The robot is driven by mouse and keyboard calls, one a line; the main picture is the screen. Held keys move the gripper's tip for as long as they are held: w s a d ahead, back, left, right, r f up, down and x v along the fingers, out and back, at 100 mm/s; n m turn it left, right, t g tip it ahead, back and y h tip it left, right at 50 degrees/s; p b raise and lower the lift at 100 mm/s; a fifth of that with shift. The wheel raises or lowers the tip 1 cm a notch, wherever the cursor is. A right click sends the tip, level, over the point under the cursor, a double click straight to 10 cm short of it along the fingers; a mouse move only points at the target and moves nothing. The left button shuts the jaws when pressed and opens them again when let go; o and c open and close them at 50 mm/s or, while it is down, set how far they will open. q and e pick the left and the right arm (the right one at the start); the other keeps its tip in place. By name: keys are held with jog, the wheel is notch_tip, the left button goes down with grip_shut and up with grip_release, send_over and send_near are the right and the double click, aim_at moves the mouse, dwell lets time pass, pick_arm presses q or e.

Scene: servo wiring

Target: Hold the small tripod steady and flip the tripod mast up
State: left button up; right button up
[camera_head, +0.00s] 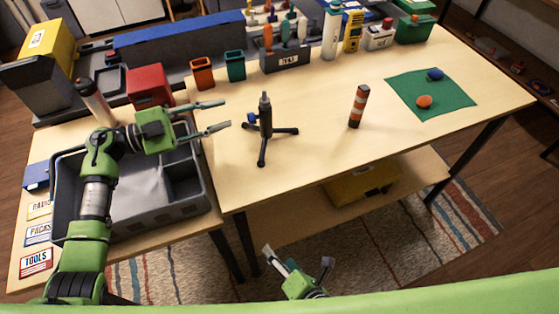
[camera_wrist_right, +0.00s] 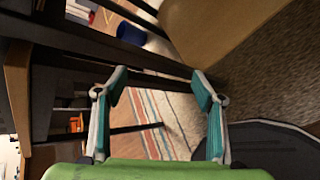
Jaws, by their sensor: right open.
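The small black tripod (camera_head: 263,138) stands on the wooden table with its legs spread. Its mast (camera_head: 265,112) points up, with a small blue knob on its left side. My left gripper (camera_head: 228,114) is open, its two fingers pointing right toward the tripod, a short way to the left of it and not touching. My right gripper (camera_head: 296,262) is open and empty, low in front of the table's front edge. In the right wrist view my right gripper (camera_wrist_right: 160,80) shows its fingers apart over the striped rug, with nothing between them.
A green mat (camera_head: 450,99) holds an orange and a blue object. A grey divided tray (camera_head: 150,215) lies under my left arm. Cups, boxes and a tool holder (camera_head: 285,58) line the back.

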jog(key=w+a+r+n+t+y, duration=0.15)
jog(key=r+n, duration=0.25)
jog(key=r, duration=0.4)
jog(key=a+r+n+t+y, duration=0.1)
jog(key=a+r+n, duration=0.25)
jog(key=r, duration=0.45)
jog(key=w+a+r+n+t+y, duration=0.1)
jog(key=a+r+n, duration=0.1)
jog(key=r+n, duration=0.45)
jog(key=m+t+h, duration=0.3)
jog(key=m+t, duration=0.1)
send_near(261, 124)
jog(key=s, duration=0.3)
jog(key=shift+d+r+g, duration=0.25)
jog(key=shift+w+r+h, duration=0.15)
jog(key=shift+w+h, duration=0.1)
jog(key=shift+h, duration=0.1)
jog(key=x, duration=1.3)
jog(key=shift+w, duration=0.1)
